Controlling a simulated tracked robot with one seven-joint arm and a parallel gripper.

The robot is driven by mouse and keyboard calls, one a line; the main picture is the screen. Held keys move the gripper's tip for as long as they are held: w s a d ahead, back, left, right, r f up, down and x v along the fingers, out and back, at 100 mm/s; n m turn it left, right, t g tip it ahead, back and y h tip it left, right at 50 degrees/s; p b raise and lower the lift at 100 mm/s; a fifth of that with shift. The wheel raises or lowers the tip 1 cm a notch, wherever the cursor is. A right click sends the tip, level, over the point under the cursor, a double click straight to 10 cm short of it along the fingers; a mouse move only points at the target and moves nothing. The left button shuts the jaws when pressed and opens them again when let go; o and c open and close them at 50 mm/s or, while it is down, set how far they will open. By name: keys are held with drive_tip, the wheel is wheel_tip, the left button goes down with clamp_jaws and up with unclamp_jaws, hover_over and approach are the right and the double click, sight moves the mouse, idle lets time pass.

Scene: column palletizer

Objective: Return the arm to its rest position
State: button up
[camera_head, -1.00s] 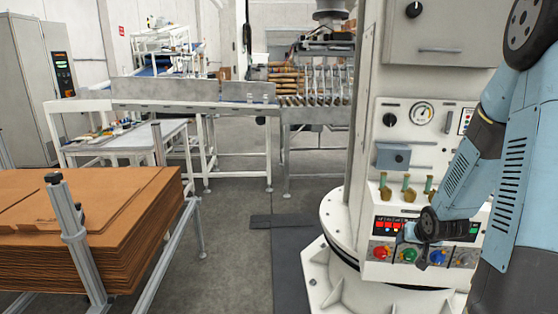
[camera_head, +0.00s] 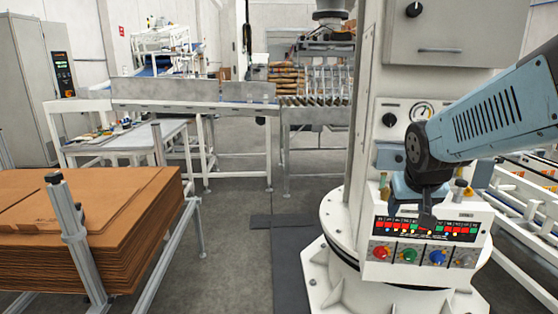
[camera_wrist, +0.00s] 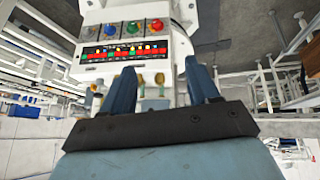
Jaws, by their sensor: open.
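My gripper (camera_head: 428,217) hangs in front of the palletizer's control box at the right of the head view, above the row of coloured buttons. In the wrist view my gripper (camera_wrist: 160,92) shows two dark blue fingers spread apart with nothing between them. The control box (camera_head: 376,264) has red, green, blue and grey knobs below a lit display strip. The box also shows upside down in the wrist view (camera_wrist: 98,66). My blue arm link reaches in from the right edge.
The white machine column (camera_head: 362,130) stands on a round base (camera_head: 335,215) close to my arm. A stack of brown cardboard sheets (camera_head: 140,235) fills the lower left. A roller conveyor (camera_head: 315,103) runs at the back. Grey floor (camera_head: 235,270) is clear in the middle.

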drive_tip(key=s+a+r+y, duration=0.1)
drive_tip(key=s+a+r, duration=0.1)
drive_tip(key=s, duration=0.3)
drive_tip(key=s+a+r+n, duration=0.1)
drive_tip(key=s+a+r, duration=0.2)
drive_tip(key=s, duration=0.3)
drive_tip(key=shift+g+y, duration=0.3)
drive_tip(key=shift+y, duration=0.1)
drive_tip(key=shift+d, duration=0.15)
idle(1.2)
